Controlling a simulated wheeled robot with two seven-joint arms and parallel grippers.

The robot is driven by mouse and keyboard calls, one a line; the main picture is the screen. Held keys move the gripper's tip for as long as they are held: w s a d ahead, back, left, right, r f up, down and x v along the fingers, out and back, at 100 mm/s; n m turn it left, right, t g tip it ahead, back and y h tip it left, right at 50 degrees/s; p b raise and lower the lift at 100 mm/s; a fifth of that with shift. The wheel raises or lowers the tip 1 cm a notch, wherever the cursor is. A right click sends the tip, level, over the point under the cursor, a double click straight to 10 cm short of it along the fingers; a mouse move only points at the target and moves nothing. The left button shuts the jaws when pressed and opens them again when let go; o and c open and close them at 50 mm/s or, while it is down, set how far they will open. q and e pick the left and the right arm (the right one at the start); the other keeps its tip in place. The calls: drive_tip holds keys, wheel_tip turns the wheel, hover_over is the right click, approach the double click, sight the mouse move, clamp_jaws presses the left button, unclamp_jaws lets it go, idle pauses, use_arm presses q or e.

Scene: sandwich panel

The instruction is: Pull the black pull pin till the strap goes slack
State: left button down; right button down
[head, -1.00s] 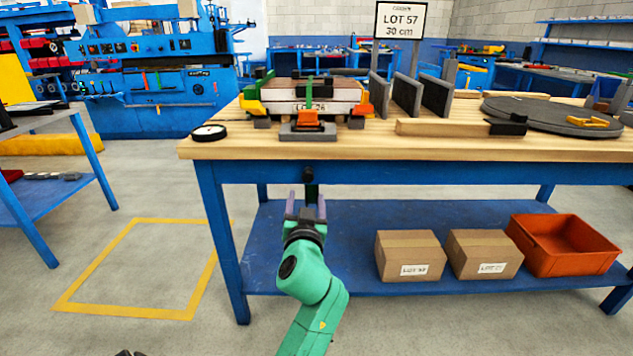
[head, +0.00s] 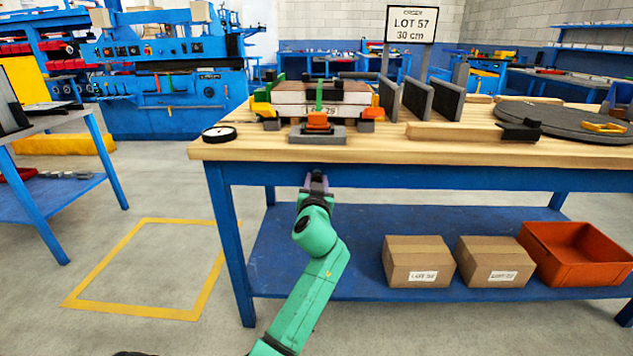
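My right gripper is not in view.
A black-and-white round gauge (head: 219,133) lies at the bench's left corner. Grey upright plates (head: 417,99) and a wooden bar (head: 455,131) are to the right. Two cardboard boxes (head: 418,262) and an orange bin (head: 570,255) stand on the blue lower shelf (head: 350,225).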

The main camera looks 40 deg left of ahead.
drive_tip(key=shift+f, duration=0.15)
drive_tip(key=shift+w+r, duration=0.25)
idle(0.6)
use_arm(q)
drive_tip(key=shift+f, duration=0.1)
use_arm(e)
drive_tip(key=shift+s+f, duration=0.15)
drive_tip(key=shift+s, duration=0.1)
use_arm(q)
drive_tip(key=shift+v, duration=1.2)
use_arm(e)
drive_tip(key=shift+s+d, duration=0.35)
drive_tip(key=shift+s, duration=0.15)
use_arm(q)
drive_tip(key=shift+c, duration=2.4)
unclamp_jaws()
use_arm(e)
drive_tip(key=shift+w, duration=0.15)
